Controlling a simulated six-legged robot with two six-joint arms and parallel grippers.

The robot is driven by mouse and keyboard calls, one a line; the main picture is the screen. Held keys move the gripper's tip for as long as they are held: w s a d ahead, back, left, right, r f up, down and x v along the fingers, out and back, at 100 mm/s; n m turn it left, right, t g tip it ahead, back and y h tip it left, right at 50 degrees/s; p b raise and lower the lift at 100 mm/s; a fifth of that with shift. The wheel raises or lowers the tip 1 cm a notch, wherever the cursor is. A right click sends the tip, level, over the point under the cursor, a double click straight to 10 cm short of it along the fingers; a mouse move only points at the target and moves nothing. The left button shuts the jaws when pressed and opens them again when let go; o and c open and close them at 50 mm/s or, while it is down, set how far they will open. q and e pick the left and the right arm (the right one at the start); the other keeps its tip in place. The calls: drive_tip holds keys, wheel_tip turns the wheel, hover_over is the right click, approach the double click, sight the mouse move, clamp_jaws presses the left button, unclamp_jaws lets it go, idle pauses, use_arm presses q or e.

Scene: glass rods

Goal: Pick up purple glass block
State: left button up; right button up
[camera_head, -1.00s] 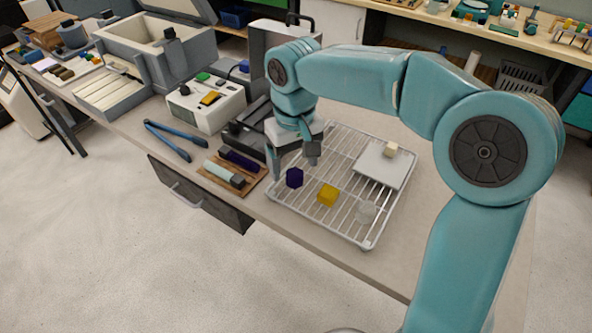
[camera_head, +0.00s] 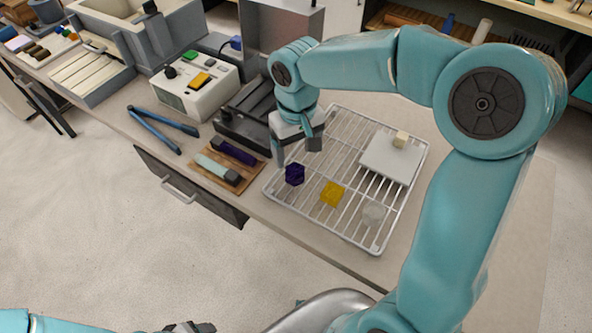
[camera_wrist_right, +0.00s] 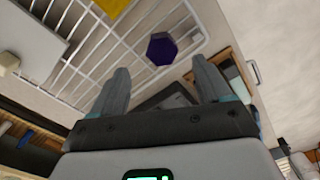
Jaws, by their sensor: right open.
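The dark purple glass block (camera_head: 295,174) sits on the white wire rack (camera_head: 377,249), near its left corner. My right gripper (camera_head: 296,149) is open and empty, pointing down just behind the block in the head view. In the right wrist view the block (camera_wrist_right: 161,49) lies just beyond the two spread fingertips (camera_wrist_right: 160,70), roughly centred between them and apart from both. My left arm shows at the bottom left edge of the head view; its gripper (camera_head: 190,327) is mostly cut off.
A yellow block (camera_head: 332,194) and a clear block (camera_head: 373,213) sit on the same rack. A white plate (camera_head: 390,160) with a cream block (camera_head: 401,139) lies at its back. A wooden tray (camera_head: 246,186) with two bars and blue tongs (camera_head: 160,128) are to the left.

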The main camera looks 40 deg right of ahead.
sight(296, 171)
drive_tip(key=f, duration=0.3)
drive_tip(key=shift+w+a+f, duration=0.2)
drive_tip(key=shift+a+f, duration=0.05)
drive_tip(key=shift+s+f, duration=0.15)
drive_tip(key=shift+f, duration=0.1)
wheel_tip(296, 171, down, 5)
drive_tip(key=shift+d+r, duration=0.15)
drive_tip(key=shift+s+r, duration=0.1)
drive_tip(key=shift+c, duration=0.6)
drive_tip(key=c, duration=1)
